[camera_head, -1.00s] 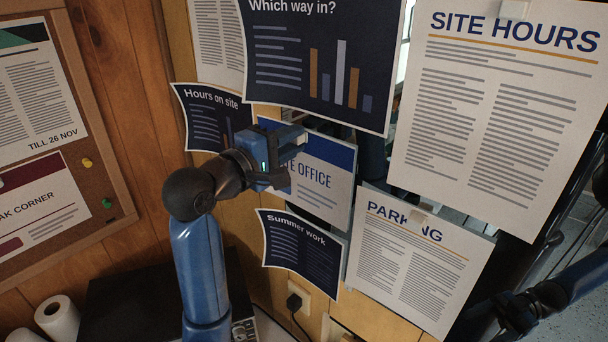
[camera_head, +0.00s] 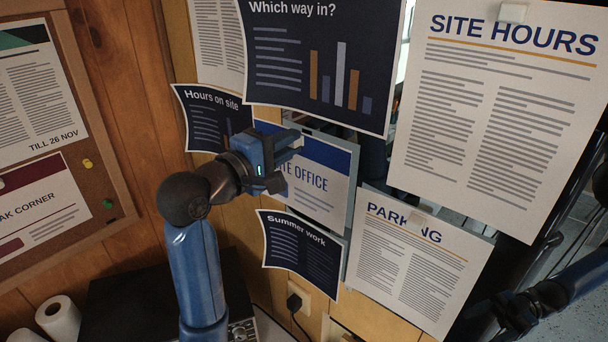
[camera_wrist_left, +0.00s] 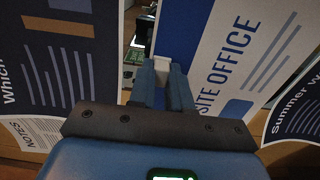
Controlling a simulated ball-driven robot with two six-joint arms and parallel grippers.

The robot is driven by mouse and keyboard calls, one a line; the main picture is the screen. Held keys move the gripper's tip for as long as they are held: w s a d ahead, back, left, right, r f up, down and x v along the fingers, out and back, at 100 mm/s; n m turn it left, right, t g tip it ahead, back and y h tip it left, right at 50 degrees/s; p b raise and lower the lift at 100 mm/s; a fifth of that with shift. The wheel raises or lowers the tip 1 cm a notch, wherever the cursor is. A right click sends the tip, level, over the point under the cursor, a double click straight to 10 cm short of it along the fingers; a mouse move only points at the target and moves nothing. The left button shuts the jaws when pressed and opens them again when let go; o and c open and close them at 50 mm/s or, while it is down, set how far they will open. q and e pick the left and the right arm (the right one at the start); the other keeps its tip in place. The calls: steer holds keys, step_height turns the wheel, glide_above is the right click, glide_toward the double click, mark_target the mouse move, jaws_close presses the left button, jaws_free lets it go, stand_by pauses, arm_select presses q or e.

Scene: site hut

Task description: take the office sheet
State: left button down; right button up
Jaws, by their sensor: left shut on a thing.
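The office sheet (camera_head: 325,190) is white with a blue top band and the words "SITE OFFICE", partly covered by my left gripper. It hangs a little tilted between the dark "Which way in?" and "Summer work" sheets. My left gripper (camera_head: 298,141) is at its top edge. In the left wrist view, my left gripper's fingers (camera_wrist_left: 162,82) are shut on a small white tab (camera_wrist_left: 162,69) at the edge of the blue band of the office sheet (camera_wrist_left: 222,60). My right arm shows dark at the lower right; its fingers cannot be made out.
Close around hang the "Which way in?" sheet (camera_head: 320,65) above, "Hours on site" (camera_head: 205,125) on the left, "Summer work" (camera_head: 302,255) below, and "PARKING" (camera_head: 410,265) and "SITE HOURS" (camera_head: 490,120) on the right. A cork board (camera_head: 95,180) is at far left.

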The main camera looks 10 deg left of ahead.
arm_select(q)
steer(key=shift+p+v, duration=0.7)
steer(key=shift+v, duration=1.05)
steer(key=shift+s+a+r, duration=0.1)
steer(key=shift+s+a+r, duration=0.45)
steer(key=shift+s+r, duration=0.05)
steer(key=shift+s, duration=0.2)
steer(key=shift+s+a+r, duration=0.4)
steer(key=shift+s+r, duration=0.05)
steer(key=shift+s, duration=0.2)
steer(key=shift+s+a+r, duration=0.45)
steer(key=shift+s+r, duration=0.05)
steer(key=shift+s, duration=0.2)
